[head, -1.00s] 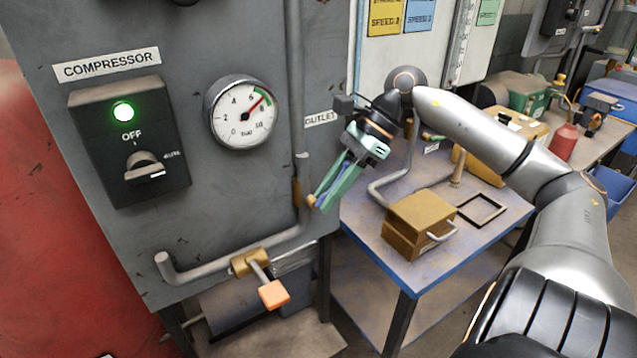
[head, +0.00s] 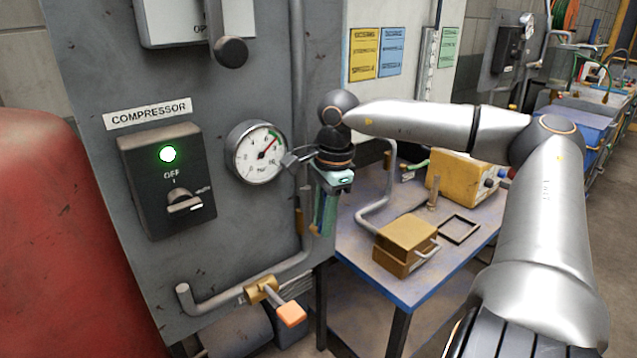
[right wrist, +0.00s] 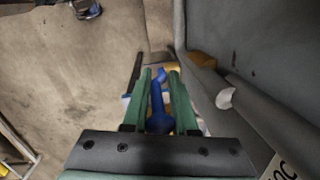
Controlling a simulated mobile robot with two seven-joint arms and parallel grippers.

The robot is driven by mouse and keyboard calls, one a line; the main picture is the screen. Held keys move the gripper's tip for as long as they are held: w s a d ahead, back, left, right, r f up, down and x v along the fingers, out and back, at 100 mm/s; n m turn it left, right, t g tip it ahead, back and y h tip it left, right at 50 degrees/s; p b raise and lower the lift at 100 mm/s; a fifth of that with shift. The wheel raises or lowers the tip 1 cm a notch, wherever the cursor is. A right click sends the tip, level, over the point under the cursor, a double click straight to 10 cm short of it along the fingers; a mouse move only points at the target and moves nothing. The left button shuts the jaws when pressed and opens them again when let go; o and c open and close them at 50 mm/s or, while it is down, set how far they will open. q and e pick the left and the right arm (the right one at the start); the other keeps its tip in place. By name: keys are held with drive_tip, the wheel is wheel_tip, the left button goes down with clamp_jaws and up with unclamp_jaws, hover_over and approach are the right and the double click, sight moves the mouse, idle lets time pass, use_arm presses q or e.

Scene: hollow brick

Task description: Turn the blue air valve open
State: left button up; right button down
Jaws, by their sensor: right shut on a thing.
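The blue valve handle (right wrist: 158,118) shows in the right wrist view, lying lengthwise between the two green fingers of my right gripper (right wrist: 159,73). The gripper is shut on it. In the head view my right gripper (head: 317,228) points down along the vertical outlet pipe at the right edge of the grey panel, and its fingers mostly hide the handle there. A brass valve part (head: 300,221) shows on the pipe just left of the fingers. My left gripper is in neither view.
A compressor switch box (head: 170,182) with a green light and a pressure gauge (head: 257,152) sit on the panel left of the gripper. An orange-handled valve (head: 290,313) sticks out below. A blue-topped table (head: 372,268) with a brass box (head: 405,242) stands to the right.

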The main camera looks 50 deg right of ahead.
sight(324, 192)
drive_tip(key=shift+a+h, duration=0.15)
drive_tip(key=shift+h, duration=0.35)
drive_tip(key=shift+f, duration=0.1)
drive_tip(key=c, duration=0.9)
unclamp_jaws()
drive_tip(key=r, duration=0.8)
drive_tip(key=s+r, duration=0.1)
drive_tip(key=r, duration=0.3)
drive_tip(key=shift+a+r, duration=0.25)
drive_tip(key=shift+r, duration=0.05)
